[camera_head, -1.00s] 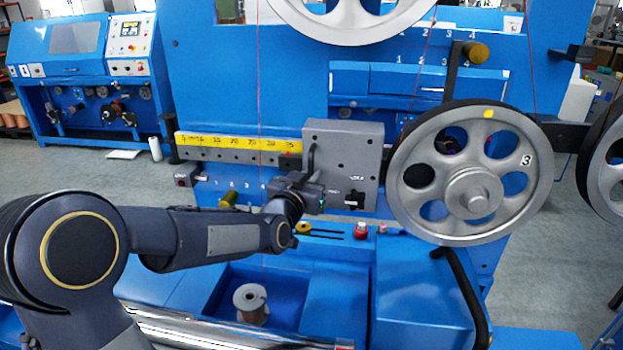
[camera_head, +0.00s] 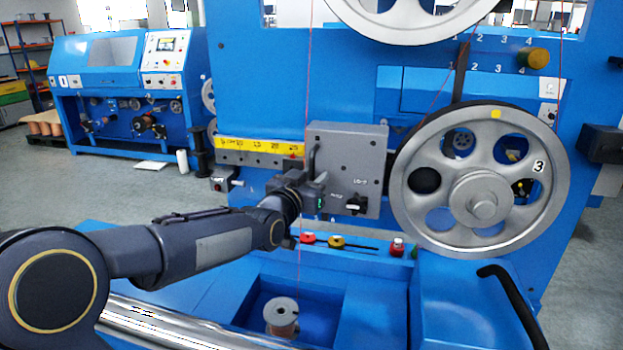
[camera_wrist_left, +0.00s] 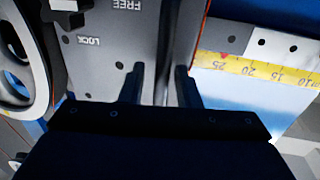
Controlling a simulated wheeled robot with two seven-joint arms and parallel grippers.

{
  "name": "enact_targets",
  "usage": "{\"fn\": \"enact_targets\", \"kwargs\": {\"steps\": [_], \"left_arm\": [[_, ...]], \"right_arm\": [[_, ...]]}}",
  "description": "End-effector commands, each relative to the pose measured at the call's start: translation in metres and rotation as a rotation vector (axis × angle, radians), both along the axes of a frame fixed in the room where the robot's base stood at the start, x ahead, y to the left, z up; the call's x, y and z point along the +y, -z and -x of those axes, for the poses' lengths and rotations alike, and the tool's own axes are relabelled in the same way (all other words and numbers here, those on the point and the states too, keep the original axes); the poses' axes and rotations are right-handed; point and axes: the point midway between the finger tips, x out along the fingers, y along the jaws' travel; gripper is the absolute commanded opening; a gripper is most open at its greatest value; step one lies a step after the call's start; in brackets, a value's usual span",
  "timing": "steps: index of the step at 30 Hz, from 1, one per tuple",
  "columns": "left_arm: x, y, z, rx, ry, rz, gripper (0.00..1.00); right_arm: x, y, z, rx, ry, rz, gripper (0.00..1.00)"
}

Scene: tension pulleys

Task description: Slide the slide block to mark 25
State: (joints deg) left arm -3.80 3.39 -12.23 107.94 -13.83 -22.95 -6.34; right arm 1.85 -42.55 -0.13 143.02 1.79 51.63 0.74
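The slide block (camera_head: 346,160) is a grey box with a black knob (camera_head: 357,204) on its face. It rides on a rail under a yellow scale (camera_head: 258,145). The block's left edge is close beside the 25 mark, which has a small red marker near it. The wrist view shows the block (camera_wrist_left: 105,55) with LOCK and FREE lettering and the scale (camera_wrist_left: 255,70) with 25 nearest the block. My left gripper (camera_head: 318,186) is at the block's left side. My right gripper is out of view.
A large grey spoked wheel (camera_head: 482,205) is at the block's right. A red wire (camera_head: 309,80) runs vertically close by the gripper. Below are small red and yellow knobs (camera_head: 336,242) and a spool (camera_head: 281,316) in a blue recess.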

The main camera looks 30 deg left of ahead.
Motion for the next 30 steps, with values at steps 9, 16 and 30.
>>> {"fn": "enact_targets", "kwargs": {"steps": [9,16,30], "left_arm": [[0.0,0.0,0.015,-0.003,-0.002,0.002,0.3],[-0.003,0.0,0.055,-0.004,-0.001,0.001,0.3],[-0.004,0.0,0.078,0.0,0.0,0.0,0.3]], "right_arm": [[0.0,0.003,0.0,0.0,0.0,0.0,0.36],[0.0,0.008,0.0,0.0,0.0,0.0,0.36],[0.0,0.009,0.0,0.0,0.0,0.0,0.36]]}}
